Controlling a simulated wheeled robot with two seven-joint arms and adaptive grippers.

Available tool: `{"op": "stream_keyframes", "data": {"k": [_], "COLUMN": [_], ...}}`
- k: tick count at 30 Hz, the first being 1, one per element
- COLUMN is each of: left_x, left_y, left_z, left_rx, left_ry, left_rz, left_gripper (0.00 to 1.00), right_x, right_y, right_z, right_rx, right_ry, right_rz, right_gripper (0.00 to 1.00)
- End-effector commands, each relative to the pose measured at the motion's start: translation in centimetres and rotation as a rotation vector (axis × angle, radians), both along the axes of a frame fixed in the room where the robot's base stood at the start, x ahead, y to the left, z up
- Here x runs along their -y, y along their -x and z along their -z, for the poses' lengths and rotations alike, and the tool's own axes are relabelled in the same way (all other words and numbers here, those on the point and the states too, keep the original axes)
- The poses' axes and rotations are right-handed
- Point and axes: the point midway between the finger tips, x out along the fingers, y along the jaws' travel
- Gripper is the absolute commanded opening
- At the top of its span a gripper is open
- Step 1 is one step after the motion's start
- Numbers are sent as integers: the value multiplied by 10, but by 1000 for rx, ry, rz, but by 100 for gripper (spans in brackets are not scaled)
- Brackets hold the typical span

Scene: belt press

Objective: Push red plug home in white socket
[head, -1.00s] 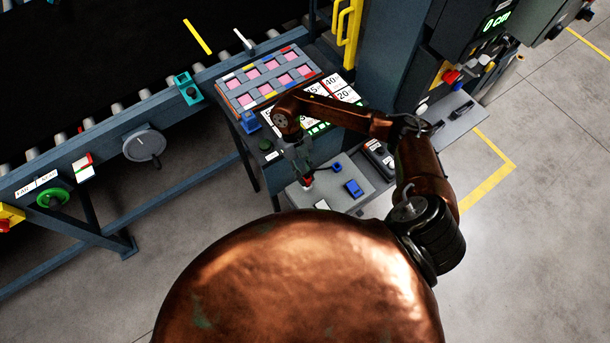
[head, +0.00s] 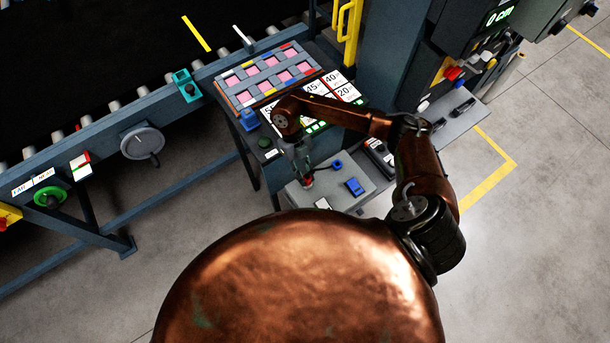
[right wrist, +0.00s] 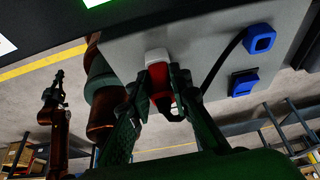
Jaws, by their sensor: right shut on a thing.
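The red plug (right wrist: 160,82) is between the fingers of my right gripper (right wrist: 159,88), which is shut on it. Its far end meets the white socket (right wrist: 156,56) on the grey box in the right wrist view. I cannot tell how deep the plug sits. In the head view my right gripper (head: 304,168) points down at the left part of the grey box, with a bit of the red plug (head: 309,182) showing at its tips. My left gripper (right wrist: 59,76) shows small and far off in the right wrist view, too small to read its jaws.
The grey box (head: 376,176) also bears a blue block (head: 354,187) and a smaller blue fitting (head: 337,165); a black cable (right wrist: 218,66) runs beside the plug. Behind stand a panel of pink pieces (head: 243,97) and the conveyor frame (head: 105,128). Open floor lies right.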

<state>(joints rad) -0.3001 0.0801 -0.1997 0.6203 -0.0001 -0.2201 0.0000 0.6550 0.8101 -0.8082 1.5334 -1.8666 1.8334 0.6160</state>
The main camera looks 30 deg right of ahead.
Motion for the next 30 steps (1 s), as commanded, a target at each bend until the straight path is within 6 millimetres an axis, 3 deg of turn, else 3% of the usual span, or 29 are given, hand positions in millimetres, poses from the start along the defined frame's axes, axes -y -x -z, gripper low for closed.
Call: {"op": "stream_keyframes", "data": {"k": [6, 7, 15, 30], "left_x": [0, 0, 0, 0], "left_y": [0, 0, 0, 0], "left_z": [0, 0, 0, -5], "left_rx": [0, 0, 0, 1], "left_ry": [0, 0, 0, 0], "left_rz": [0, 0, 0, 0], "left_gripper": [0, 0, 0, 0], "right_x": [0, 0, 0, 0], "right_y": [0, 0, 0, -5], "right_z": [0, 0, 0, -11], "right_rx": [1, 1, 1, 2], "right_ry": [0, 0, 0, 1], "right_rz": [0, 0, 0, 1], "right_gripper": [0, 19, 38, 38]}}
